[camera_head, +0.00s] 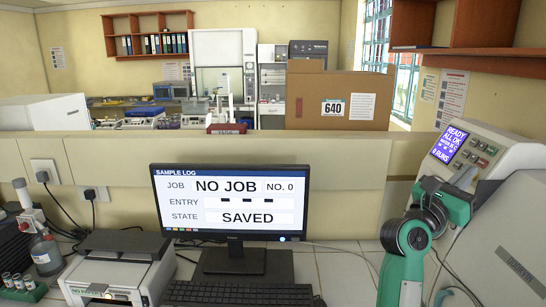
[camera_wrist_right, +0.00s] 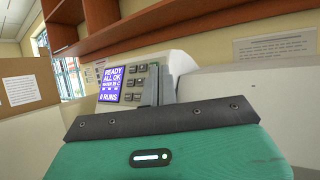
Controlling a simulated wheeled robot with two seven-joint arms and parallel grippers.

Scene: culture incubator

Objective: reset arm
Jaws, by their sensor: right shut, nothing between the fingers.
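My right gripper (camera_head: 432,184) is raised at the right of the head view, in front of the incubator's control panel. Its green and dark arm comes up from the bottom edge. I cannot tell the exact gap between fingers and panel. My left gripper is not in view.
A monitor (camera_head: 231,200) reading NO JOB and SAVED stands mid-bench, with a keyboard (camera_head: 238,295) before it. A printer (camera_head: 118,270) and a bottle (camera_head: 46,255) are at left. A cardboard box (camera_head: 338,98) stands behind the partition. Some bare tile lies right of the monitor.

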